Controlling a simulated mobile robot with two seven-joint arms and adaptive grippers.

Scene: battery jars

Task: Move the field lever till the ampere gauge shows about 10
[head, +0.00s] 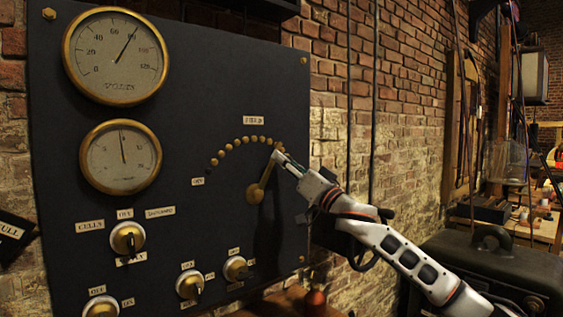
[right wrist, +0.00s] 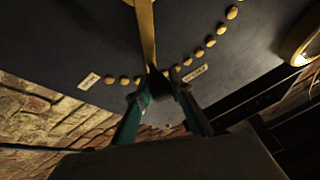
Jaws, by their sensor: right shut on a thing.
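The brass field lever (head: 262,182) pivots on the dark panel under an arc of brass contact studs. It leans up and to the right, its tip near the right end of the arc. My right gripper (head: 279,158) is shut on the lever's tip. In the right wrist view the gripper (right wrist: 163,84) has its two fingers on either side of the end of the lever (right wrist: 147,32). The ampere gauge (head: 121,158) is the lower brass-rimmed dial. Its needle points almost straight up; its figures are too small to read surely. My left gripper is out of view.
The volt gauge (head: 116,56) hangs above, its needle near 80. Several rotary knobs, such as the cells knob (head: 127,238), sit low on the panel (head: 215,100). A brick wall (head: 345,75) stands to the right. A dark case (head: 490,270) stands at the lower right.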

